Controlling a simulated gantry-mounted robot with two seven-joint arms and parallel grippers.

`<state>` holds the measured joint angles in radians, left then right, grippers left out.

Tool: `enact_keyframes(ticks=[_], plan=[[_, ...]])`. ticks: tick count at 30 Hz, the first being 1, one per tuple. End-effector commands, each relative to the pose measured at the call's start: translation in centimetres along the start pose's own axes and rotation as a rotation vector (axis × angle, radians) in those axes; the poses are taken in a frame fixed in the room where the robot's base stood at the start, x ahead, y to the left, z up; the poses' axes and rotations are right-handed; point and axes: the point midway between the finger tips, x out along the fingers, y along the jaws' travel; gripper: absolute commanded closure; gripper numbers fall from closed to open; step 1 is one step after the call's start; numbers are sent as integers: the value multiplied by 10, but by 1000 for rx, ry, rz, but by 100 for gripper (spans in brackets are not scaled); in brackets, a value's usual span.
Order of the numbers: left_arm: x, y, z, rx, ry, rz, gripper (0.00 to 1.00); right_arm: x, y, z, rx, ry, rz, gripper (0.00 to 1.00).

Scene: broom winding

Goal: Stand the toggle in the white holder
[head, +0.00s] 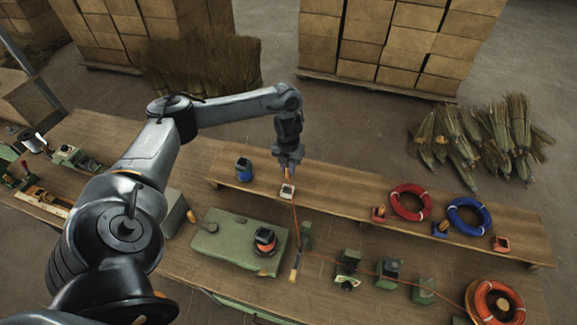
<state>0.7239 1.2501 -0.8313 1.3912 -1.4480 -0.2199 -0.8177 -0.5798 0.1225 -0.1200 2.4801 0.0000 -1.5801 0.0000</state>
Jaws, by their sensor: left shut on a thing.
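The white holder (288,191) is a small pale block with a dark top, standing on the raised wooden shelf near the middle of the head view. My left gripper (290,166) comes down from above and is directly over the holder. It is shut on the toggle (286,174), a small orange-brown peg that shows only partly below the fingers. The toggle's lower end is close to the holder's top; I cannot tell whether it touches or is inside. My right gripper is out of view.
A red holder (379,213) and a blue holder (441,229) stand to the right with orange pegs, beside red (410,202) and blue (469,216) coils. An orange line runs from near the white holder to the orange coil (495,302). A blue-black item (244,170) stands left.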

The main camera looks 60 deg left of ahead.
Motion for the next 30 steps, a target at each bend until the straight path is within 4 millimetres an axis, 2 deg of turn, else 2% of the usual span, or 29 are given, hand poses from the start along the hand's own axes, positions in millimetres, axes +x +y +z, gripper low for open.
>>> enact_keyframes(ticks=[30], plan=[[62,8,12,0,0,0,100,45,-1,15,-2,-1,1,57]])
